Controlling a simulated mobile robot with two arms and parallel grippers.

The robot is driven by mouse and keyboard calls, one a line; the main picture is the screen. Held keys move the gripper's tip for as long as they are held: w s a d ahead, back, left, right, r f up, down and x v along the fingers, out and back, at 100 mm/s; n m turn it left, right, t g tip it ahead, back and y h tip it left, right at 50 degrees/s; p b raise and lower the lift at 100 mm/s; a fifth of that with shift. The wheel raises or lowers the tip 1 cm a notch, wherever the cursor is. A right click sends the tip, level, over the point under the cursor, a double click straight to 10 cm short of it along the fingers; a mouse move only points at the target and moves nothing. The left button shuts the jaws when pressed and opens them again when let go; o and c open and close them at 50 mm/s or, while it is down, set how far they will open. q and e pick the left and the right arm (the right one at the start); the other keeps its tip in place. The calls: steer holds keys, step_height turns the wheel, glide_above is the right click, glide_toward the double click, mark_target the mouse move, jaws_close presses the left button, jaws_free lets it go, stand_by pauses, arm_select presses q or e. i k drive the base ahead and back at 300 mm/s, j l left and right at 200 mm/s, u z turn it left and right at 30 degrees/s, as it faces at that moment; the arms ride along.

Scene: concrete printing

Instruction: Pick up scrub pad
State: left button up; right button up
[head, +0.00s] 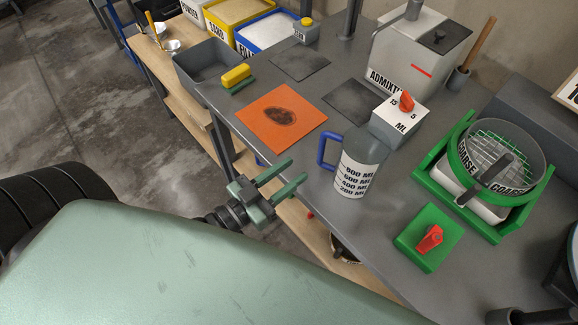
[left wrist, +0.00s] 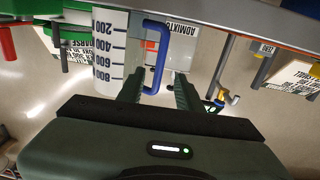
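The scrub pad (head: 237,76), yellow on top with a green layer below, lies on the grey table near its left edge in the head view, between the grey bin and the orange mat. I cannot make it out in the left wrist view. My left gripper (head: 298,170) is open and empty at the table's near edge, below the orange mat and left of the measuring jug, well apart from the pad. In the left wrist view the left gripper (left wrist: 158,88) shows spread fingers, with the jug's blue handle beyond them. My right gripper is not in view.
An orange mat (head: 271,117) with a dark stain lies beside the pad. A grey bin (head: 207,75) stands behind it. A green switch box (head: 414,248) is at right.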

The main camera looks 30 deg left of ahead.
mark_target(232, 81)
steer(key=u, duration=1.25)
